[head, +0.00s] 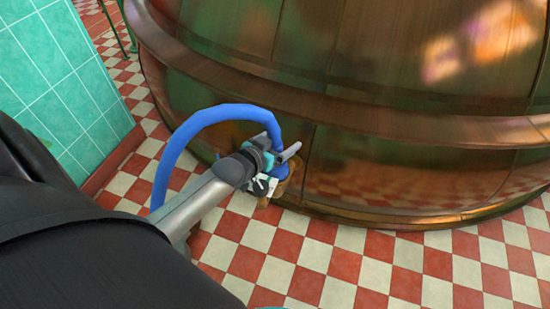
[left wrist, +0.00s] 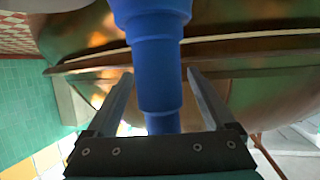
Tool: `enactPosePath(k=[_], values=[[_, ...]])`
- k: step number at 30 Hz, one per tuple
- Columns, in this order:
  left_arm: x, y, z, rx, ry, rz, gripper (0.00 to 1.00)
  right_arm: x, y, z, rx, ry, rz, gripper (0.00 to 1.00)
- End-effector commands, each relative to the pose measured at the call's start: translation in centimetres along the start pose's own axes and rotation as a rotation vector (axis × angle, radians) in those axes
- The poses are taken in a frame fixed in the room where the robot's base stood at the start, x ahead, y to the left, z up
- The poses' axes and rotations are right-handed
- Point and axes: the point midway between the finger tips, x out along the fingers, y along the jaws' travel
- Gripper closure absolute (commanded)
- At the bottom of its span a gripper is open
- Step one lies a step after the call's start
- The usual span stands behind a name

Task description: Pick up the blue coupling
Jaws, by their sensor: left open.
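The blue coupling (head: 281,170) is at the end of a blue hose, low beside the copper kettle; my gripper partly hides it in the head view. In the left wrist view the stepped blue coupling (left wrist: 160,75) runs down the middle of the picture between my two fingers. My left gripper (head: 284,138) is open around it, with one finger on each side and a narrow gap showing on both sides. The lower end of the coupling is hidden behind the gripper body. My right gripper is not in view.
The large copper kettle (head: 400,110) stands right behind the coupling. The blue hose (head: 205,116) arches left and down to the floor. A teal tiled wall (head: 65,80) is at the left. The red and white checked floor (head: 380,270) is clear in front.

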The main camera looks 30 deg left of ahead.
Motion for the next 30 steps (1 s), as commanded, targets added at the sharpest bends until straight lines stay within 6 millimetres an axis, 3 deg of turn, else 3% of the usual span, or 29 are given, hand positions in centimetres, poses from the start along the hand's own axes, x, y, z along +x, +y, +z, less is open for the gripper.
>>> enactPosePath(k=[6, 27, 30], values=[[-0.01, -0.01, -0.01, 0.000, 0.000, 0.000, 0.15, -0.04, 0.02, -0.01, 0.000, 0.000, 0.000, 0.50], [-0.03, -0.01, 0.02, 0.000, -0.001, 0.000, 0.94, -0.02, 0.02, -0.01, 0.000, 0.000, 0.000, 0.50], [-0.01, -0.02, -0.17, 0.000, 0.004, 0.000, 0.97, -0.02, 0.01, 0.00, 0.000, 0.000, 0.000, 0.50]])
